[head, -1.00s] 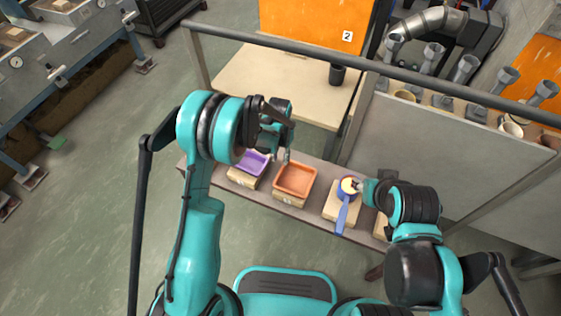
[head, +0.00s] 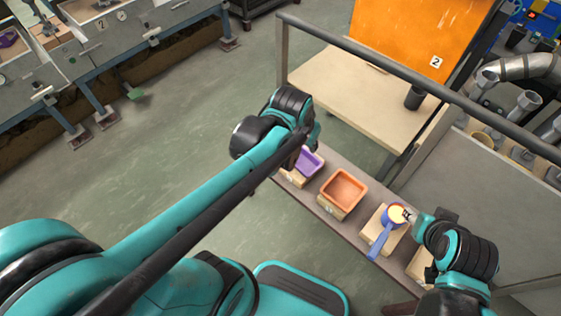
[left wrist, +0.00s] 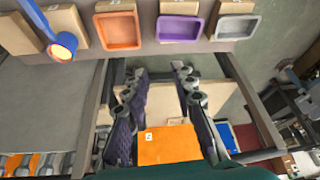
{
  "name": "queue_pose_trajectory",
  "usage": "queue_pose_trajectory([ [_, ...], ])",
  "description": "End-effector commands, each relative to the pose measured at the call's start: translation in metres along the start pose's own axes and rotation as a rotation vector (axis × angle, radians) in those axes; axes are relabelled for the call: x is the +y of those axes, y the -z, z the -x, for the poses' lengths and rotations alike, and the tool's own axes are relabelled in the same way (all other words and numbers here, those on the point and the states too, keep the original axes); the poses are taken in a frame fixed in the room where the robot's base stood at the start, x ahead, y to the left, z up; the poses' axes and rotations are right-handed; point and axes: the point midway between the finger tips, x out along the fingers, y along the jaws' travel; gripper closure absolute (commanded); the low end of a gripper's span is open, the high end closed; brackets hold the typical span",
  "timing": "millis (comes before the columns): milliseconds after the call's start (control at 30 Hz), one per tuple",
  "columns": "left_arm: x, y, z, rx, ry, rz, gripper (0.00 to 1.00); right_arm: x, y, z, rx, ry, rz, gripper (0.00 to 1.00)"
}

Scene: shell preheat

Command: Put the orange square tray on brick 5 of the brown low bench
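The orange square tray (head: 343,188) sits on a tan brick on the brown low bench (head: 366,207), between a purple tray (head: 310,162) and a blue long-handled pan (head: 389,224). It also shows in the left wrist view (left wrist: 118,31). Brick numbers are too small to read. My left gripper (left wrist: 160,71) is open and empty, apart from the trays; its fingers are mostly hidden by my arm in the head view. My right gripper (head: 409,215) is at the rim of the blue pan; its fingers are too small to judge.
A grey tray (left wrist: 237,27) stands beside the purple one. A metal rail (head: 400,80) runs behind the bench, with a pale table (head: 365,95) and an orange panel (head: 415,35) beyond. Open floor lies left of the bench.

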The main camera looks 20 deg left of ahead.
Motion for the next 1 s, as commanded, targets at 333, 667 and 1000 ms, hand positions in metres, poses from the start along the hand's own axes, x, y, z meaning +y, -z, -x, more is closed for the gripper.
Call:
queue_pose_trajectory([
  [333, -0.019, -0.073, 0.046, 0.185, 0.038, 0.085, 0.74, 0.0, 0.0, 0.0, 0.0, 0.0, 0.0, 0.6],
  [667, -0.022, -0.085, 0.048, 0.221, 0.046, 0.1, 0.74, 0.0, 0.0, 0.0, 0.0, 0.0, 0.0, 0.6],
  [1000, -0.022, -0.085, 0.048, 0.219, 0.045, 0.099, 0.74, 0.0, 0.0, 0.0, 0.0, 0.0, 0.0, 0.6],
])
